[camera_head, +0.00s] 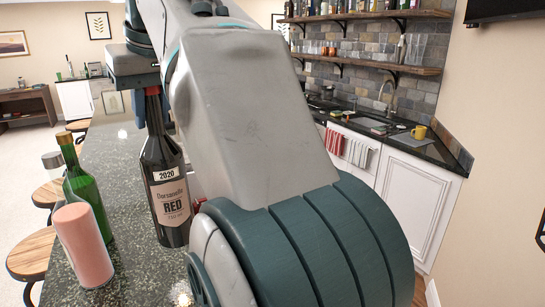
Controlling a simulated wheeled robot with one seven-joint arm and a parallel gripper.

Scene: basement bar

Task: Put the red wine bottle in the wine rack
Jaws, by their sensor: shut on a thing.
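The red wine bottle (167,185) is dark with a cream label reading "2020" and "RED". It is upright, over the dark stone counter (130,255); I cannot tell whether its base touches the counter. My gripper (150,90) is above it, shut on the bottle's red-topped neck; the fingertips are mostly hidden by the gripper body. My arm covers the middle of the view. I cannot make out a wine rack.
A green bottle (86,190) and a pink cylinder (82,246) stand on the counter left of the wine bottle. Wooden stools (32,255) line the counter's left side. A back counter with a sink and a yellow mug (419,132) is at the right.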

